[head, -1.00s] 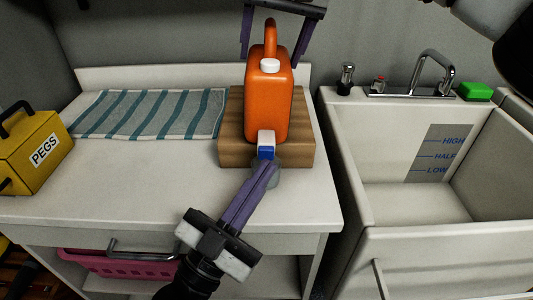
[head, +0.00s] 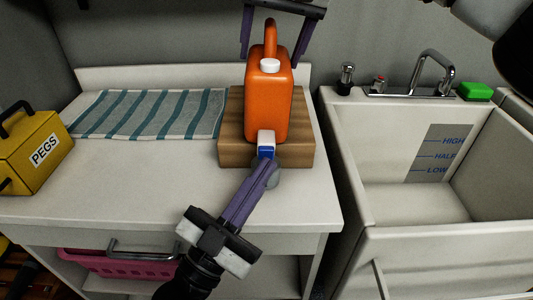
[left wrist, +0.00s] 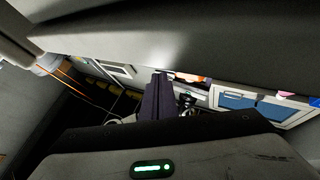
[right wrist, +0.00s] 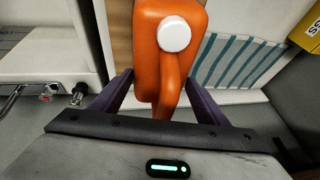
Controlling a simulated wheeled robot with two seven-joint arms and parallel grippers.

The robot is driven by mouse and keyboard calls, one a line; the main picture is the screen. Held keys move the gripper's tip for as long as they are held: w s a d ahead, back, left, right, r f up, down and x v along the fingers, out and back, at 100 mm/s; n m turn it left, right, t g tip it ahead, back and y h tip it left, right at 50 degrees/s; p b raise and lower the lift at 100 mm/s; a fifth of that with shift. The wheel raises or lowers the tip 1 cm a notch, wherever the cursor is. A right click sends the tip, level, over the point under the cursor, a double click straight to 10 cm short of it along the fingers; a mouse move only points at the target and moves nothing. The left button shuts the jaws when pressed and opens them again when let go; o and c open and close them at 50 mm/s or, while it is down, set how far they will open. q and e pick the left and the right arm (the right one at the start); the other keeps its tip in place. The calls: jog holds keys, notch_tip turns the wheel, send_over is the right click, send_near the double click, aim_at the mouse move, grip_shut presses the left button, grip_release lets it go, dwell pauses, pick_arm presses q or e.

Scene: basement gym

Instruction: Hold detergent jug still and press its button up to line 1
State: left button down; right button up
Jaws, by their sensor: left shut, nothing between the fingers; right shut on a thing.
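The orange detergent jug (head: 268,100) stands upright on a wooden block (head: 232,150), with a white cap on top. A white and blue spout piece (head: 266,141) sticks out at its low front. My left gripper (head: 268,166) is shut and empty, its fingertips at the blue part; I cannot tell if they touch it. My right gripper (head: 271,60) is shut on the jug from behind and above, one finger on each side; the right wrist view shows the jug (right wrist: 150,50) between the fingers. A greyish rounded thing (head: 273,178), perhaps a cup, is partly hidden behind my left fingers. No line marks are readable there.
A striped towel (head: 150,115) lies left of the block on the white counter (head: 120,175). A yellow PEGS box (head: 35,150) stands at the far left. Right of the counter is a deep sink (head: 390,240) with a tap and a green block (head: 474,91).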

pick_arm(q)
jog(key=shift+w, duration=0.25)
pick_arm(e)
jog(key=shift+s+a+f, duration=0.1)
jog(key=shift+a+f, duration=0.05)
jog(key=shift+f, duration=0.05)
pick_arm(q)
jog(key=shift+w, duration=0.5)
dwell(0.4)
dwell(0.3)
jog(key=shift+s, duration=0.95)
jog(key=shift+s, duration=2.5)
pick_arm(e)
jog(key=o, duration=2.2)
jog(key=shift+r, duration=0.1)
